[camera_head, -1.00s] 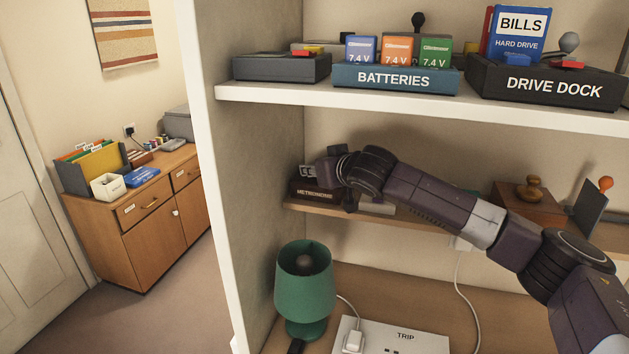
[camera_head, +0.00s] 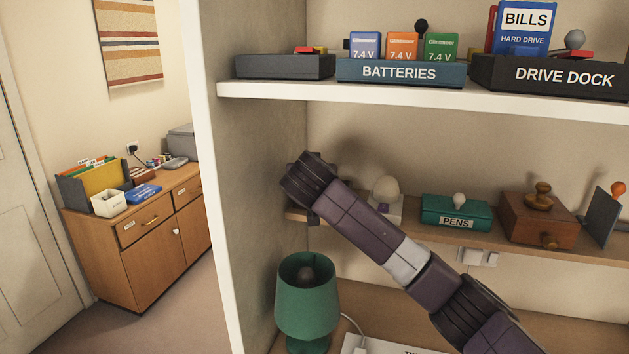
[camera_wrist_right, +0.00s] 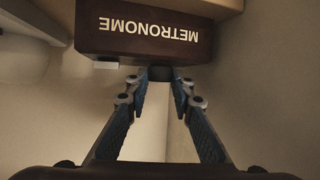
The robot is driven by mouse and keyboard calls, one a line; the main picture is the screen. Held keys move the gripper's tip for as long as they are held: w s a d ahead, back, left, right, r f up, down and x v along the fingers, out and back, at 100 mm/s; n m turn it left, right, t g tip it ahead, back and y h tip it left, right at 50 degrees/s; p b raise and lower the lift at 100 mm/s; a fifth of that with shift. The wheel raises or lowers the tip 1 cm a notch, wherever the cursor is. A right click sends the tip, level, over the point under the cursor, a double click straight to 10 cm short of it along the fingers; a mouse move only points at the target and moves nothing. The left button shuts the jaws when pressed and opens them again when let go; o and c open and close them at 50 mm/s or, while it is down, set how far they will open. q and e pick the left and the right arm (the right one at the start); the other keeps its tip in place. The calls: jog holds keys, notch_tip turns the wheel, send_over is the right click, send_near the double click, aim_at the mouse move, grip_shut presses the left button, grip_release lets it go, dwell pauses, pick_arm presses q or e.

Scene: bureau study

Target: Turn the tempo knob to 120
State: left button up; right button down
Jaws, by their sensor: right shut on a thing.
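The dark brown metronome (camera_wrist_right: 150,35), with its label upside down, fills the top of the right wrist view. A dark round knob (camera_wrist_right: 160,73) sticks out of it below the label. My right gripper (camera_wrist_right: 160,84) has its fingertips shut on the knob's two sides. I cannot read any tempo scale or number. In the head view my right arm reaches to the left end of the lower shelf, and my wrist hides the metronome and the gripper there. My left gripper is not in view.
The upper shelf (camera_head: 420,101) is above my arm. A green lamp (camera_head: 307,292) stands below.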

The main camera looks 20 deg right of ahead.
dwell(0.3)
jog(key=c, duration=1.7)
grip_release()
jog(key=v, duration=1.2)
jog(key=shift+f, duration=0.1)
